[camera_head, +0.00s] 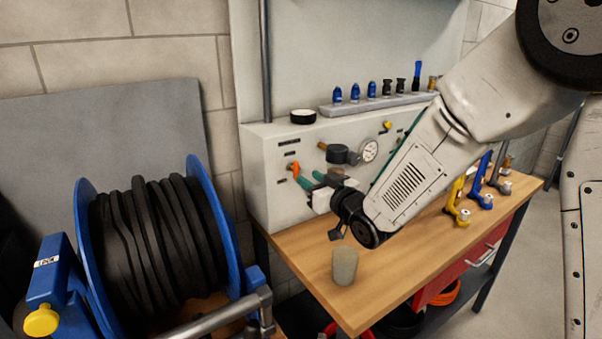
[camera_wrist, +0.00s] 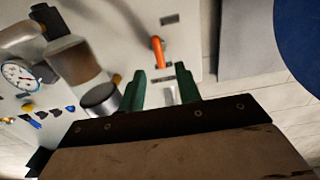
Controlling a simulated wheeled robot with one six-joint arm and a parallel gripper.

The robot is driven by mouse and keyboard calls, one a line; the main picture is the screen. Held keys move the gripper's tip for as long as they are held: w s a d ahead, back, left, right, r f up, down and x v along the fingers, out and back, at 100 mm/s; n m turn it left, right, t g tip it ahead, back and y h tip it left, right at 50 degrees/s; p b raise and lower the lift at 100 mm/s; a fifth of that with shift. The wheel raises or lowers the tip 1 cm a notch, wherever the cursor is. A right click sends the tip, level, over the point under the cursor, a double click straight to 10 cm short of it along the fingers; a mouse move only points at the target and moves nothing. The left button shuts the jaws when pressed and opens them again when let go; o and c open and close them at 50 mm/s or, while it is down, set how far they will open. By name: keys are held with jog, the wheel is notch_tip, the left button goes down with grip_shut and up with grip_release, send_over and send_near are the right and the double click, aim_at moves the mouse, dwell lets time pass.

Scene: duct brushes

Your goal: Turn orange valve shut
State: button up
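The orange valve (camera_head: 294,168) is a small lever on the left part of the pale panel box (camera_head: 262,190). In the wrist view the orange lever (camera_wrist: 158,52) stands out from the panel, its long side running nearly up and down the picture. My gripper (camera_head: 310,179) has green fingers and is close in front of the valve. In the wrist view my gripper (camera_wrist: 161,80) is open, with a clear gap between the fingertips. The lever lies just beyond the tips, in line with the gap; I cannot tell whether any finger touches it. Nothing is held.
A round gauge (camera_head: 369,150) and a dark regulator (camera_head: 337,154) sit right of the valve. A grey cup (camera_head: 344,266) stands on the wooden bench (camera_head: 390,275) below my wrist. A blue hose reel (camera_head: 215,215) is at the left. Several nozzles line the shelf (camera_head: 380,104) above.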

aim_at(298, 170)
jog(key=x, duration=0.5)
grip_shut()
